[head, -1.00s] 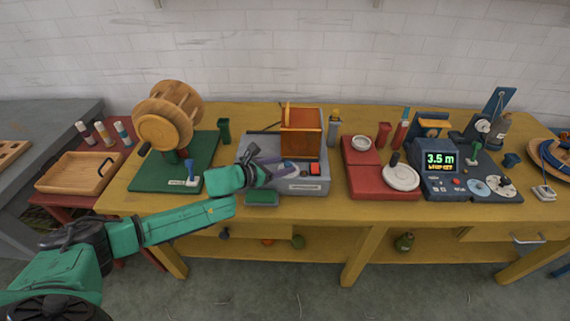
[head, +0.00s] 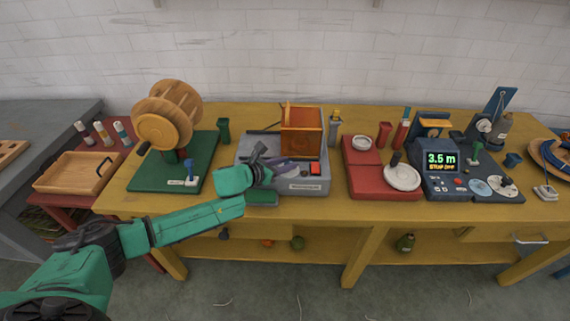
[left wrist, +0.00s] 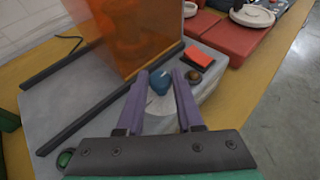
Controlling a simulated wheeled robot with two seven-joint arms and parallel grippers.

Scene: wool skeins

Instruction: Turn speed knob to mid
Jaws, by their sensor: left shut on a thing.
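The blue knob (left wrist: 159,83) sits on the grey machine, whose front edge shows in the head view (head: 305,188). My left gripper (left wrist: 164,82) has its two purple fingers on either side of the knob and is shut on it. In the head view my left gripper (head: 289,169) reaches in low over the machine's front, left of the red switch (head: 315,168). The fingers mostly hide the knob there, and I cannot tell which way it points. My right gripper is not in view.
An orange see-through box (head: 301,132) stands on the machine close behind the fingers. A small brown ball-shaped part (left wrist: 193,77) is beside the right finger. A wooden reel (head: 165,115) stands left; a red scale (head: 380,182) and a blue console (head: 440,183) stand right.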

